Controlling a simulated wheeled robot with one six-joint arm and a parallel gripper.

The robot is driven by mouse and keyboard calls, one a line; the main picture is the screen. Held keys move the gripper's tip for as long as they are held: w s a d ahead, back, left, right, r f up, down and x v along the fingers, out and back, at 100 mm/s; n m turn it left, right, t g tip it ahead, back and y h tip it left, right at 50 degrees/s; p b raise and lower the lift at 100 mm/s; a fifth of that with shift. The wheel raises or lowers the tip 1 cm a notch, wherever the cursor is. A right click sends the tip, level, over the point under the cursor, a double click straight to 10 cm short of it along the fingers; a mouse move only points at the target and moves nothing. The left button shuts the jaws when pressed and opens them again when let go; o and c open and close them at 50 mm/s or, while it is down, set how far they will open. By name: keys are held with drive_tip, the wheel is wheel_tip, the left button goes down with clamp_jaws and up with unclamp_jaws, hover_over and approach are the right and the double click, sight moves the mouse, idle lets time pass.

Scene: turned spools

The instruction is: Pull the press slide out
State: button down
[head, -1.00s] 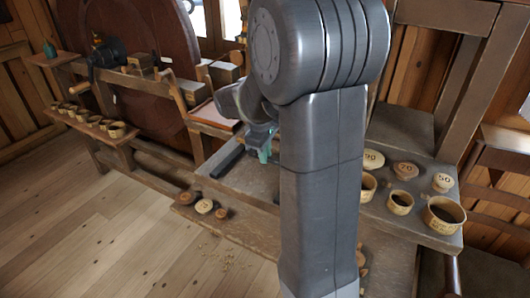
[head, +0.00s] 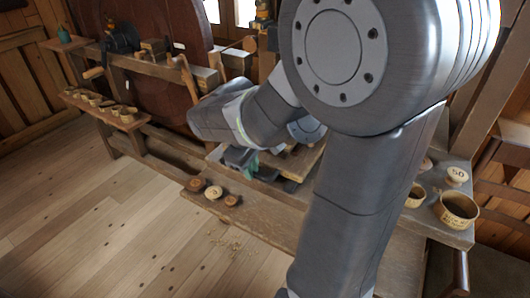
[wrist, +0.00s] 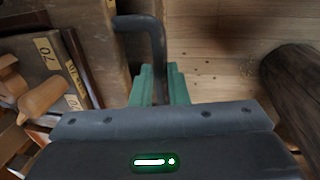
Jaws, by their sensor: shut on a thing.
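My gripper (wrist: 158,85) has green fingers and is shut on a dark bent handle (wrist: 156,35) in the wrist view. The handle, which I take to be the press slide's, runs up from between the fingers and bends left toward a wooden part (wrist: 105,35). My arm hides most of the press.
Small round pieces (head: 213,192) lie on the bench's lower front ledge. Labelled cups (head: 457,208) stand at the right end. Bowls (head: 125,113) line a left shelf. A dark rounded beam (wrist: 295,90) is right of my gripper. The floor (head: 130,215) at front left is clear.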

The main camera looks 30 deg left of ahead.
drive_tip(key=s, duration=0.8)
drive_tip(key=shift+a, duration=0.3)
drive_tip(key=shift+s, duration=0.1)
drive_tip(key=c, duration=1.4)
unclamp_jaws()
drive_tip(key=shift+r, duration=0.1)
wheel_tip(320, 180, up, 13)
drive_tip(key=s+p, duration=0.1)
drive_tip(key=s, duration=0.1)
drive_tip(key=shift+s+r, duration=0.2)
drive_tip(key=shift+s, duration=0.05)
drive_tip(key=shift+a+f, duration=0.1)
drive_tip(key=w+f, duration=0.3)
drive_tip(key=f, duration=1)
drive_tip(key=shift+f+b, duration=0.2)
drive_tip(key=shift+b, duration=0.25)
